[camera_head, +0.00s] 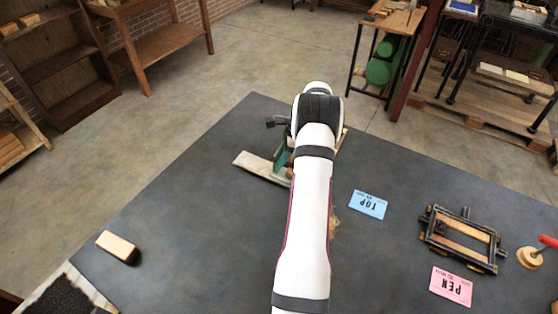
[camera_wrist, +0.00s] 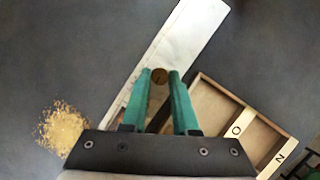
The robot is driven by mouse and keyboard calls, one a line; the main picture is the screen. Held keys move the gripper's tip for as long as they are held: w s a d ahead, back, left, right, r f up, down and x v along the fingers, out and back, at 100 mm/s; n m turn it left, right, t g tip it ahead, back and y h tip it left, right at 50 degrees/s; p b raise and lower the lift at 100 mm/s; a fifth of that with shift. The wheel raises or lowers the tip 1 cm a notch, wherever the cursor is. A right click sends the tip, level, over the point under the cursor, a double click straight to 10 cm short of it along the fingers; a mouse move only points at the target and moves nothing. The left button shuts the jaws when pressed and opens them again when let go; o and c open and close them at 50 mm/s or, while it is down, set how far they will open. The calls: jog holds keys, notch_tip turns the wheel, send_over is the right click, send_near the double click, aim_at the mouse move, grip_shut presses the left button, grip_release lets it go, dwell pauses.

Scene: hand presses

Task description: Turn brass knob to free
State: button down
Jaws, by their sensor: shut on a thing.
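The brass knob (camera_wrist: 159,76) is a small round brown-gold piece between the tips of my gripper's green fingers in the wrist view. My gripper (camera_wrist: 161,78) is shut on it, one finger on each side. Under the knob runs a long pale metal-like plate (camera_wrist: 182,40), slanting up to the right. The plate also shows in the head view (camera_head: 258,168), left of my gripper (camera_head: 282,158). My white arm hides the knob in the head view. I cannot read any marking for the knob's setting.
A shallow wooden tray (camera_wrist: 226,96) with letters on its rim stands right of the plate. Sawdust (camera_wrist: 62,127) lies left. On the dark table are a wooden block (camera_head: 117,245), blue card (camera_head: 368,205), pink card (camera_head: 450,287) and black-framed press (camera_head: 465,238). The left table middle is clear.

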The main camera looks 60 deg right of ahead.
jog(key=n, duration=0.2)
jog(key=n+g+y, duration=0.1)
jog(key=n, duration=0.1)
jog(key=shift+w+d+n, duration=0.15)
jog(key=shift+n, duration=0.25)
jog(key=n+g, duration=0.1)
jog(key=n, duration=0.1)
jog(key=n+g, duration=0.1)
jog(key=n, duration=0.1)
jog(key=shift+w+n+y, duration=0.15)
jog(key=shift+n+y, duration=0.25)
jog(key=shift+n, duration=0.3)
jog(key=c, duration=0.7)
grip_release()
jog(key=shift+r, duration=0.1)
jog(key=r, duration=0.4)
jog(key=shift+s+r, duration=0.2)
jog(key=shift+s, duration=0.1)
jog(key=s+r, duration=0.2)
jog(key=s, duration=0.1)
jog(key=s+r, duration=0.2)
jog(key=s, duration=0.2)
jog(key=s+r, duration=0.2)
jog(key=s, duration=0.2)
jog(key=shift+d+r, duration=0.2)
jog(key=shift+d, duration=0.05)
